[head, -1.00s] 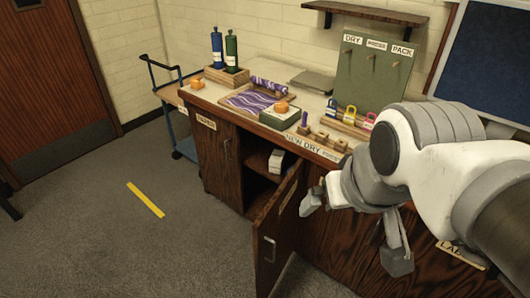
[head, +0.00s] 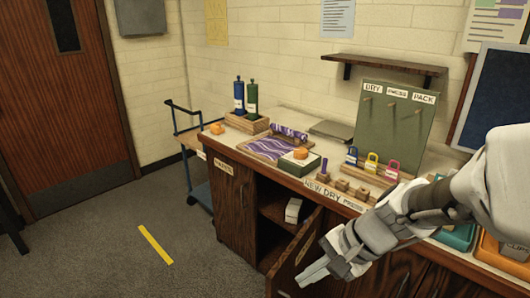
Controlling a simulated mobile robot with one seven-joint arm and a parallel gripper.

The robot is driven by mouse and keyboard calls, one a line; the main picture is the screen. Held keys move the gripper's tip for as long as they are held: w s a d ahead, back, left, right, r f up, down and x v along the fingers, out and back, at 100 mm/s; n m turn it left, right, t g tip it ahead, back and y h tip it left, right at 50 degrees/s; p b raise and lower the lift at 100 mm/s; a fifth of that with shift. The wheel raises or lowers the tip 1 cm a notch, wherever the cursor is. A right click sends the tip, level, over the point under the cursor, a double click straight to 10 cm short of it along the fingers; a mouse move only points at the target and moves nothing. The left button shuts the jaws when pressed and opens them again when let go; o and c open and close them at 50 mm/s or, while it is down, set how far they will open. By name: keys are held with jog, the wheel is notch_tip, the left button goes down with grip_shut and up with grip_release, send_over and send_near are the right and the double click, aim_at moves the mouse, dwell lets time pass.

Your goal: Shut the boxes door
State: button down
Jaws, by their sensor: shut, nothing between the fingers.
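The open cabinet door (head: 296,259) is dark brown wood and swings out from the counter front at the lower middle of the head view. Its lower part is cut off by the picture edge. Behind it the cabinet opening (head: 277,208) shows a dark inside with a shelf and a white box or stack (head: 293,210). My gripper (head: 309,277) is shut and empty. Its fingertips appear in front of the door's right part; whether they touch it I cannot tell.
A closed cabinet door (head: 233,205) stands left of the opening. The counter holds bottles (head: 251,97), a purple marbled tray (head: 268,147), padlocks (head: 371,162) and a green board (head: 392,123). A blue cart (head: 199,190) stands at left. The floor with yellow tape (head: 155,244) is clear.

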jog(key=w+d+f+m+t+y+b, duration=0.1)
jog(key=w+d+f+m+b, duration=0.25)
jog(key=f+m, duration=0.6)
jog(key=w+d+f+m+t+b, duration=0.25)
jog(key=w+f+m, duration=0.25)
jog(key=f, duration=0.9)
jog(key=a+r+b+x, duration=0.1)
jog(key=b+x, duration=0.1)
jog(key=x, duration=1)
jog(key=shift+w+a+r+g, duration=0.25)
jog(key=shift+a+r+g, duration=0.05)
jog(key=shift+r+g, duration=0.1)
jog(key=shift+a+m, duration=0.1)
jog(key=shift+m, duration=0.15)
